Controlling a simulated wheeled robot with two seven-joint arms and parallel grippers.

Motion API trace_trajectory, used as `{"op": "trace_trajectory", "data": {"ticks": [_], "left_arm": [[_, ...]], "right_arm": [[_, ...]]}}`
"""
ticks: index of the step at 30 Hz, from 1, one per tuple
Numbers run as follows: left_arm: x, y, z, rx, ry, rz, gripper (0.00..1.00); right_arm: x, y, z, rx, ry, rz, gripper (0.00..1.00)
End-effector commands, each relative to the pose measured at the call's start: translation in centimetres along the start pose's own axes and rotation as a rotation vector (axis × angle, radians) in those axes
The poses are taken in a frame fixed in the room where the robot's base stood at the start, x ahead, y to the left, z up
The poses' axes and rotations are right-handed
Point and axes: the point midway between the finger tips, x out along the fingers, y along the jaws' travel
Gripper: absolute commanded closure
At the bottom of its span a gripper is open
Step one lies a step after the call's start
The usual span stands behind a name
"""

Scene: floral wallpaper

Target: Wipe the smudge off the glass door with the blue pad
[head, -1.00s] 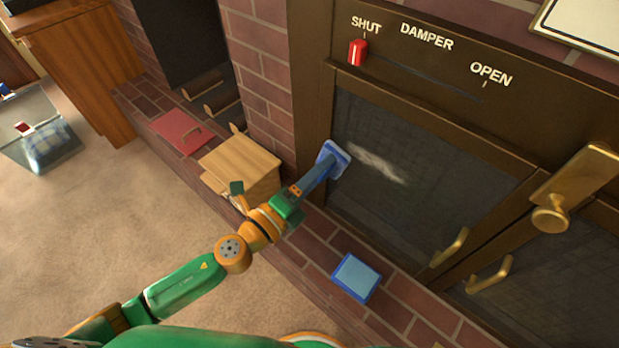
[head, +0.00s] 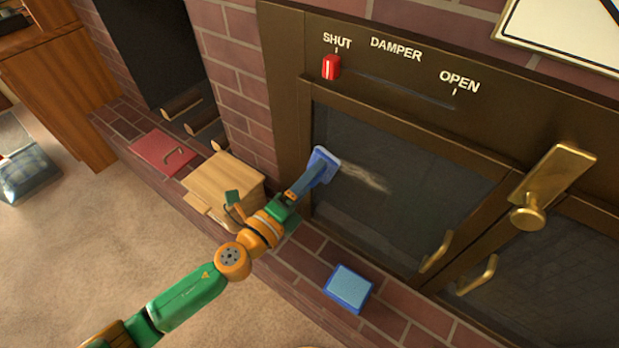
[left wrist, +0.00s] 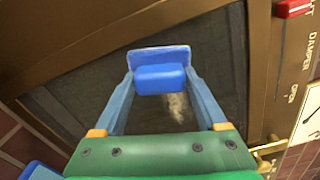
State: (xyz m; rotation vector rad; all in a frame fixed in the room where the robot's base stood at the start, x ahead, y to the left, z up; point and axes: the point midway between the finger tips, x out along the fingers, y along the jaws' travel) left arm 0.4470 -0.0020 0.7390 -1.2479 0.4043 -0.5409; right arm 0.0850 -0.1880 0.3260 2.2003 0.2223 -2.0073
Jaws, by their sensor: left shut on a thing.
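The blue pad (head: 321,166) is in my left gripper (head: 311,180), whose fingers are shut on it. The pad is at the upper left part of the glass door (head: 400,145); I cannot tell whether it touches the glass. The pale smudge (head: 366,178) is a streak on the dark glass just right of the pad, sloping down to the right. The left wrist view shows the pad (left wrist: 160,77) between the fingertips, with part of the smudge (left wrist: 177,107) beside and below it. The pad may hide some of the smudge. My right gripper is not in view.
A blue box with a light blue top (head: 349,286) sits on the brick hearth below the door. A wooden box (head: 225,180) and a red folder-like object (head: 163,150) lie left. Brass handles (head: 438,252) and a knob (head: 528,215) stick out at right. A red damper slider (head: 331,67) is above.

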Motion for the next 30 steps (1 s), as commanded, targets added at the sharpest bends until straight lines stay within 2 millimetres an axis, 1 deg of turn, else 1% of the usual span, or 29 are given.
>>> {"op": "trace_trajectory", "data": {"ticks": [23,26,30], "left_arm": [[1.4,0.0,-0.1,0.000,0.001,0.000,0.70],[1.4,-0.2,-0.4,-0.001,0.001,-0.001,0.70],[1.3,-0.7,-1.8,-0.004,0.002,-0.001,0.70]], "right_arm": [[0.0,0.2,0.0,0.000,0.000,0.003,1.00],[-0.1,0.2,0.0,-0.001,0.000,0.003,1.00],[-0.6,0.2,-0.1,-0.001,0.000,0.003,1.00]]}}
